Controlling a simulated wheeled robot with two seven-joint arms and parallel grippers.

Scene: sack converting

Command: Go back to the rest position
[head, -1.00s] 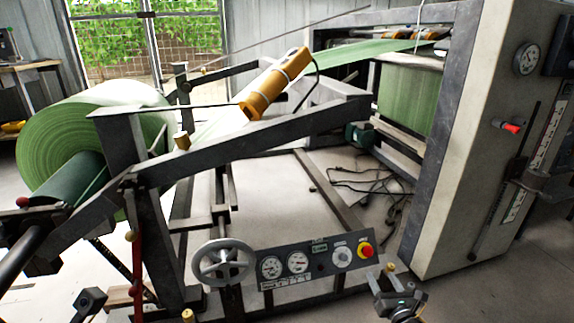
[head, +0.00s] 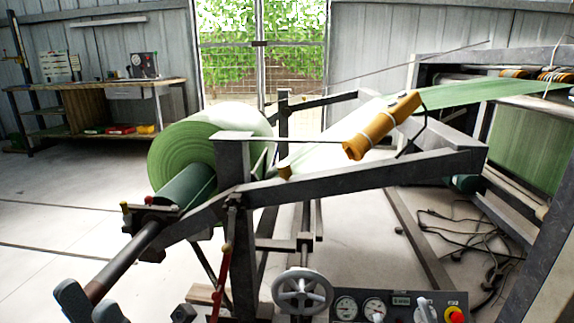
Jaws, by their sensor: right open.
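At the bottom left of the head view, two rounded grey-blue prongs (head: 92,308) show beside the near end of the roll's shaft. They look like the fingers of my left gripper, but the rest is cut off. I cannot tell whether they touch the shaft or hold anything.
The unwind stand's grey frame (head: 350,178) carries a green-white roll (head: 205,150) on a dark shaft (head: 130,250). A handwheel (head: 302,292) and the control panel (head: 358,308) stand low in front. Cables (head: 470,235) lie right. A workbench (head: 100,88) stands behind open floor at left.

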